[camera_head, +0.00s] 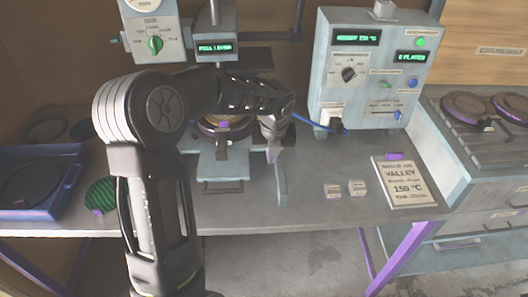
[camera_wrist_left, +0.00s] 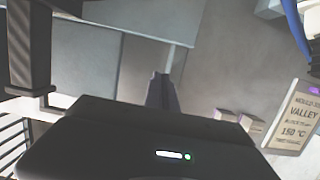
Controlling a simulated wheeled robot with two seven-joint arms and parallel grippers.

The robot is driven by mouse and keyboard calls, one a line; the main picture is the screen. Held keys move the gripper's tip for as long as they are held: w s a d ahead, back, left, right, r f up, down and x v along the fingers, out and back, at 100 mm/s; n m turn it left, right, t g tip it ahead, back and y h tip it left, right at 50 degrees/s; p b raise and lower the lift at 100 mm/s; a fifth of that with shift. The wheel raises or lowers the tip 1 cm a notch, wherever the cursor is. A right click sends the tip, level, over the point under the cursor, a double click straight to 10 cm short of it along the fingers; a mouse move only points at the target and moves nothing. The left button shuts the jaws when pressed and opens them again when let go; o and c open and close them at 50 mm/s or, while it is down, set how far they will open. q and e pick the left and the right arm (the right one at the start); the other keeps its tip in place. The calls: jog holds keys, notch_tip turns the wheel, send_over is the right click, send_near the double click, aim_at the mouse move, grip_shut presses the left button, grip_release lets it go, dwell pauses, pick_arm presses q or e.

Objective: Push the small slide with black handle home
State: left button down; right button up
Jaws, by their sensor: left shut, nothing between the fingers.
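The small slide (camera_head: 222,170) is a pale plate that sticks out toward me from under the press. Its dark handle (camera_head: 222,187) crosses its front end. In the left wrist view a dark bar (camera_wrist_left: 28,50) stands at the left edge, probably part of this handle. My left gripper (camera_head: 273,153) is shut and empty, to the right of the slide and apart from the handle. Its closed fingers also show in the left wrist view (camera_wrist_left: 163,90), pointing down over the bench. My left forearm hides part of the press. My right gripper is not in view.
The press (camera_head: 217,20) stands at the back; a grey control box (camera_head: 365,80) with a blue cable is right of it. Two small blocks (camera_head: 356,187) and a sign (camera_head: 405,182) lie on the bench (camera_head: 300,210). A blue tray (camera_head: 70,155) is at left.

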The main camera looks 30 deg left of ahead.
pick_arm(q)
jog(key=v, duration=0.9)
jog(key=shift+r, duration=0.35)
